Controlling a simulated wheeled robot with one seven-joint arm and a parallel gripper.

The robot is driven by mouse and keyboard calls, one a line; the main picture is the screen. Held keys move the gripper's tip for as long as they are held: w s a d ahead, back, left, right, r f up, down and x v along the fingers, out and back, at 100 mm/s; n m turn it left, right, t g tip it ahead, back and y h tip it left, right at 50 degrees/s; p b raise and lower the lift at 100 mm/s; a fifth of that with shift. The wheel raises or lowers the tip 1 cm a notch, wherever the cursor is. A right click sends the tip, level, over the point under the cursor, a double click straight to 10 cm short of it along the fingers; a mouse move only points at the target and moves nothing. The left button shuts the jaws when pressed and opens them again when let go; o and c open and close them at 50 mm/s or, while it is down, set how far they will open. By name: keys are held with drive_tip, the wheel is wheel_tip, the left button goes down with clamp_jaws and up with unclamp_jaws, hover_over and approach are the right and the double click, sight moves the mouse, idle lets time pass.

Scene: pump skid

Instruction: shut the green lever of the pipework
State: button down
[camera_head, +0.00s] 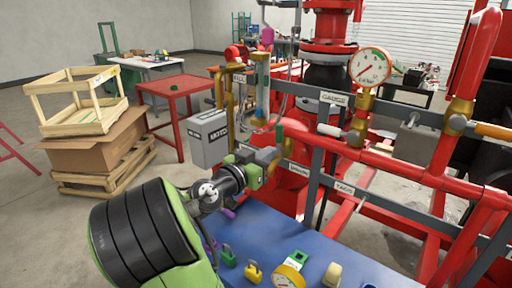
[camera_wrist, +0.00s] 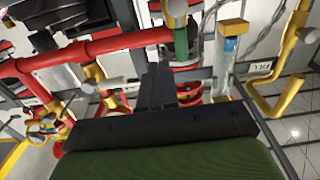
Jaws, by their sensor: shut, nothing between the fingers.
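The green lever (camera_head: 279,134) stands upright on the pipework, just right of the sight glass, in the head view. In the wrist view the green lever (camera_wrist: 181,43) is a green grip just beyond my fingertips, to their upper right. My gripper (camera_head: 271,158) is shut and empty, just below and left of the lever in the head view. In the wrist view my gripper (camera_wrist: 160,75) shows as dark fingers closed together. I cannot tell whether the fingers touch the lever. The lever's lower end and pivot are partly hidden.
A sight glass (camera_head: 262,85) with brass fittings stands close left of the lever. Red pipes and a grey rail (camera_head: 335,145) run to the right. A pressure gauge (camera_head: 369,67) is above. Below is a blue surface (camera_head: 250,225) with padlocks.

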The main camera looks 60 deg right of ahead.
sight(295, 135)
drive_tip(key=shift+s+d+r+p, duration=0.1)
drive_tip(key=shift+s+d+p, duration=0.2)
drive_tip(key=shift+d+p, duration=0.95)
drive_tip(key=shift+s+d+f+p, duration=0.1)
drive_tip(key=shift+s+d+p, duration=0.3)
drive_tip(key=shift+d, duration=1.55)
drive_tip(key=shift+s+d+r+p, duration=0.15)
drive_tip(key=shift+d+p, duration=0.85)
drive_tip(key=shift+d, duration=0.6)
drive_tip(key=w+p, duration=0.3)
drive_tip(key=w+r+p, duration=0.1)
drive_tip(key=shift+w+d+p, duration=0.15)
drive_tip(key=shift+d+p, duration=0.15)
drive_tip(key=w+f+b, duration=0.4)
drive_tip(key=w+b, duration=0.1)
drive_tip(key=a+r+b, duration=0.1)
drive_tip(key=a+b, duration=0.3)
drive_tip(key=a, duration=0.4)
drive_tip(key=shift+w+r, duration=0.3)
drive_tip(key=shift+w, duration=0.15)
drive_tip(key=shift+a, duration=0.1)
